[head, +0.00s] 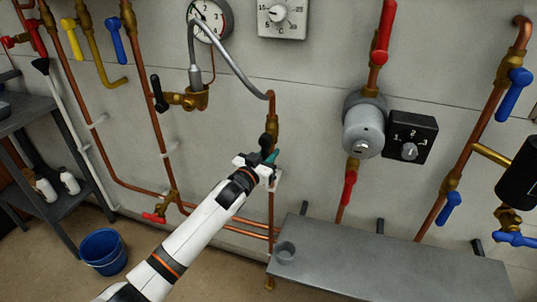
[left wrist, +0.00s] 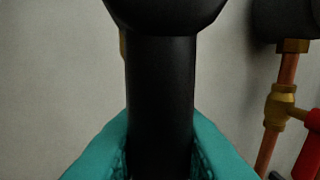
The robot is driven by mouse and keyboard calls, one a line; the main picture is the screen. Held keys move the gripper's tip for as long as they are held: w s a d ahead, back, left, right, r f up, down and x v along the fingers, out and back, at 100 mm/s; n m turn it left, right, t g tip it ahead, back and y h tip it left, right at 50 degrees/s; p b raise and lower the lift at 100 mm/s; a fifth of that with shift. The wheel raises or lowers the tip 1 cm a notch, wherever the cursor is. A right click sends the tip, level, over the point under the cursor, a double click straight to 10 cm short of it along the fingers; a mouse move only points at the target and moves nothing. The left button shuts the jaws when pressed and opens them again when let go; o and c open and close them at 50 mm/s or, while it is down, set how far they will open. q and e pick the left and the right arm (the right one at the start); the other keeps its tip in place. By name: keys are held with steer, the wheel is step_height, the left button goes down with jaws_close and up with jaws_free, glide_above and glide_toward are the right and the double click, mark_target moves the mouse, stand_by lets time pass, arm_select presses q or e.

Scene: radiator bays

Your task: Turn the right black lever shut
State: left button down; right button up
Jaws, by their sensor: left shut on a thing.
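The right black lever (head: 265,141) sits on a brass valve (head: 272,122) on a vertical copper pipe near the middle of the head view. My left gripper (head: 270,158) is at this lever, its teal fingers closed around the handle. In the left wrist view the black handle (left wrist: 160,90) stands upright between the teal fingers (left wrist: 160,160), with its wide rounded end at the top. The gripper hides part of the lever, so its exact angle to the pipe is hard to tell. My right gripper is not in view.
Another black lever (head: 158,92) is on a brass valve to the left. A grey cylinder (head: 363,128) and black dial box (head: 410,138) are to the right. A blue bucket (head: 104,250) stands on the floor.

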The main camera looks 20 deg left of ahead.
arm_select(q)
steer(key=shift+a, duration=0.1)
steer(key=a+r+m+g+y+p, duration=0.1)
steer(key=a+r+m+y+p, duration=0.2)
steer(key=m+p, duration=1.1)
steer(key=shift+a+r+m+g+p, duration=0.35)
steer(key=shift+a+r+m, duration=0.55)
steer(key=shift+a+r, duration=0.45)
steer(key=shift+w+a+f, duration=0.1)
steer(key=shift+a, duration=0.05)
steer(key=c, duration=1.3)
jaws_free()
steer(key=shift+o, duration=0.2)
